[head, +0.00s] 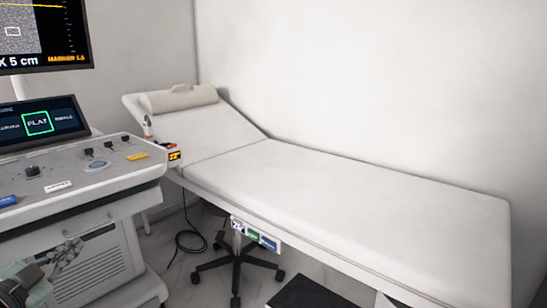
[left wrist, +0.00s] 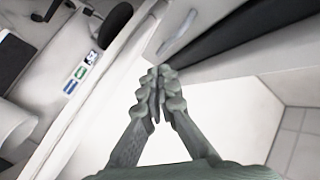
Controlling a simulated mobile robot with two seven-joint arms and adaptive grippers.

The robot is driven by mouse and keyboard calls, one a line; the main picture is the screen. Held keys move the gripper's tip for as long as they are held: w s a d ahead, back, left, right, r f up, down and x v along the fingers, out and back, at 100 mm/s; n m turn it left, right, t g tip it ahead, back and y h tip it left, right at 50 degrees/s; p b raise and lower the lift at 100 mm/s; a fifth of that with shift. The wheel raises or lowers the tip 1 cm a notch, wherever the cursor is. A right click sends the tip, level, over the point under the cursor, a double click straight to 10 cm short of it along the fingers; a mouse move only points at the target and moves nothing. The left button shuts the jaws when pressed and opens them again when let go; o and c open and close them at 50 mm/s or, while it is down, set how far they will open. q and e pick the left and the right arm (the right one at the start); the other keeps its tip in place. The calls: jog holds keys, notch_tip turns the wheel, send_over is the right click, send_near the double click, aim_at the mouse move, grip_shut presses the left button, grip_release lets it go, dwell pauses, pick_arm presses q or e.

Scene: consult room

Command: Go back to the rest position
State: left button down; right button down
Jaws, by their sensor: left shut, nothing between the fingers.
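My left gripper (head: 42,272) shows at the lower left corner of the head view, in front of the ultrasound cart. In the left wrist view its two grey-green fingers (left wrist: 157,82) meet at the tips, shut with nothing between them. My right gripper is in neither view.
The cart's control panel (head: 110,179) stands at the left, below a screen (head: 40,36). A white exam bed (head: 350,200) with a pillow (head: 180,97) runs along the wall. A wheeled stool base (head: 237,268) and a black mat-like object (head: 305,292) are on the floor.

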pick_arm(q)
jog(key=s+d+f+n+g+y, duration=0.15)
jog(key=s+f+n+g, duration=0.35)
jog(key=f, duration=0.7)
jog(key=s+f+n+g+y, duration=0.1)
jog(key=s+f+g+y, duration=0.15)
jog(key=s+f, duration=0.7)
jog(key=s+d+f+g+h, duration=0.1)
jog(key=s+d+f+g, duration=0.2)
jog(key=s+d+f, duration=0.2)
jog(key=s+d+f+n+g+h, duration=0.1)
jog(key=s+d+f+g, duration=0.2)
jog(key=s+d+f, duration=0.3)
jog(key=d+f, duration=0.4)
jog(key=shift+s+d+f, duration=0.2)
jog(key=shift+s+f, duration=0.05)
jog(key=shift+s, duration=0.05)
jog(key=shift+w, duration=0.1)
